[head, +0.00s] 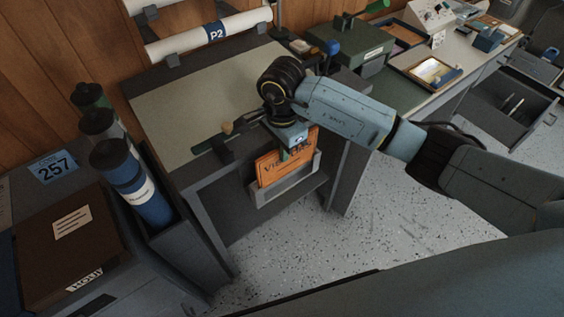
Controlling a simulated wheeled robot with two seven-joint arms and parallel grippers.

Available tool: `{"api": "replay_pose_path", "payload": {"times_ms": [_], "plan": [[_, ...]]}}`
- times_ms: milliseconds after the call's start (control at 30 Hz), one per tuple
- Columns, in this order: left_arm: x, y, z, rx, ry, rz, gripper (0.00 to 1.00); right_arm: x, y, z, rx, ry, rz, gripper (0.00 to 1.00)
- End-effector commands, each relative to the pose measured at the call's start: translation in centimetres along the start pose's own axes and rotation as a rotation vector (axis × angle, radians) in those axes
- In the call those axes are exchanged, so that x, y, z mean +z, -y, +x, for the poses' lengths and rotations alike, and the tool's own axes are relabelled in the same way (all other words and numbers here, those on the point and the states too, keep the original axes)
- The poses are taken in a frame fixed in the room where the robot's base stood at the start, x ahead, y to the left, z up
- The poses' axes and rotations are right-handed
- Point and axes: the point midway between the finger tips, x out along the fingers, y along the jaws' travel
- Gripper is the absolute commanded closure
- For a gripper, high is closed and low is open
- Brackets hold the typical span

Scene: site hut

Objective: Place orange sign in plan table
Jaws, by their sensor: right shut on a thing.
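The orange sign (273,171) with dark lettering stands upright in a grey holder (289,190) on the front of the plan table (197,100). Its lower part is hidden behind the holder's front lip. My right gripper (291,152) points down and is shut on the sign's top edge. The gripper and wrist cover part of the sign and part of the table's right front. The plan table has a pale sloping top and a dark frame. My left gripper is not in view.
Rolled tubes (130,184) stand in a bin left of the table. A brown box (72,245) lies at lower left. Paper rolls (208,36) hang above the table. A counter with trays (432,72) runs right. Speckled floor (390,220) is clear in front.

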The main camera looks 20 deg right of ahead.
Motion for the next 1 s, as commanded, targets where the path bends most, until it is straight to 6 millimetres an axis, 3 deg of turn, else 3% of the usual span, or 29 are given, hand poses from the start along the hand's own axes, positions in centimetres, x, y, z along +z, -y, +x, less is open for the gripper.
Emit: {"api": "replay_pose_path", "payload": {"times_ms": [133,400,800,833,1000], "plan": [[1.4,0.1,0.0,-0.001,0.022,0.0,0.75,0.0,0.1,1.3,-0.002,0.001,0.001,1.0],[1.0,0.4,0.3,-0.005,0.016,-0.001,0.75,0.0,0.0,4.7,0.001,0.001,-0.001,1.0],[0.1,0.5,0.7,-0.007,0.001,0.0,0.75,-0.1,0.1,5.3,-0.003,-0.001,-0.002,1.0],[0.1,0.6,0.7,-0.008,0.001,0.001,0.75,-0.1,0.0,5.3,-0.002,-0.001,-0.002,0.9],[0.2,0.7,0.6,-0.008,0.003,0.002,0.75,-0.1,0.1,5.2,-0.002,-0.001,-0.002,0.69]]}}
